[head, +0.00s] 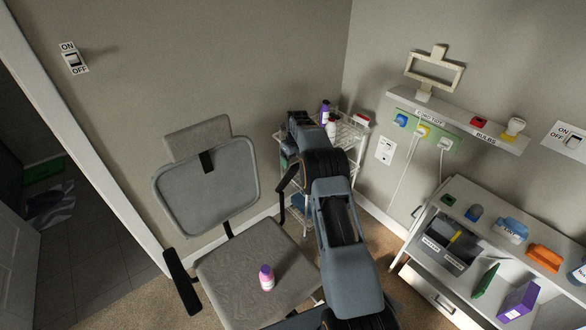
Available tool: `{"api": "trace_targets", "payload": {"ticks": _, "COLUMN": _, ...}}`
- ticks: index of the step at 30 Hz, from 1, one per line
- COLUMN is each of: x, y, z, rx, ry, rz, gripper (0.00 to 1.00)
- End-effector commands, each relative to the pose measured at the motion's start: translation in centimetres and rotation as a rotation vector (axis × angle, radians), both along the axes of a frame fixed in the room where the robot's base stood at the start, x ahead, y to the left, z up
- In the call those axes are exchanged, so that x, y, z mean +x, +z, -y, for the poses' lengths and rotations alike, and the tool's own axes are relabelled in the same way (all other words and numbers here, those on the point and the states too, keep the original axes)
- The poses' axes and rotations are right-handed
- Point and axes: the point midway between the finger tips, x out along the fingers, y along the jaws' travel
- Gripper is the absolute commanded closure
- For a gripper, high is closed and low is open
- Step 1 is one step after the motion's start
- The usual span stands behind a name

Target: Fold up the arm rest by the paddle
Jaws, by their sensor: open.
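A grey office chair (240,262) stands left of my arm, its mesh back (207,188) toward the wall. Its left arm rest (181,281) is a dark pad lying low along the seat's left side. A dark upright bar (282,207) at the seat's right rear looks like part of the other arm rest; my arm passes close to its right. I cannot make out a separate paddle. My gripper (297,120) is at the far end of my arm, in front of the wire cart, apart from the left arm rest. Its fingers are hard to make out, and I see nothing held.
A pink bottle (266,279) stands on the seat. A white wire cart (345,135) with bottles is behind my arm. A cabinet (480,235) with several items stands right, below a wall shelf (460,118). A doorway is left; carpet shows around the chair.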

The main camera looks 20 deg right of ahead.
Motion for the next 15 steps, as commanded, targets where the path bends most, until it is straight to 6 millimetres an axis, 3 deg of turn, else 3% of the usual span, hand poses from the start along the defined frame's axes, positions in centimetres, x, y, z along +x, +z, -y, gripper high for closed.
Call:
{"api": "trace_targets", "payload": {"ticks": 6, "x": -0.3, "y": 4.3, "z": 0.1, "rx": -0.001, "ry": 0.000, "rz": 0.003, "gripper": 0.21}}
{"api": "trace_targets", "payload": {"ticks": 15, "x": -0.6, "y": 7.7, "z": 0.2, "rx": 0.000, "ry": 0.000, "rz": 0.000, "gripper": 0.21}}
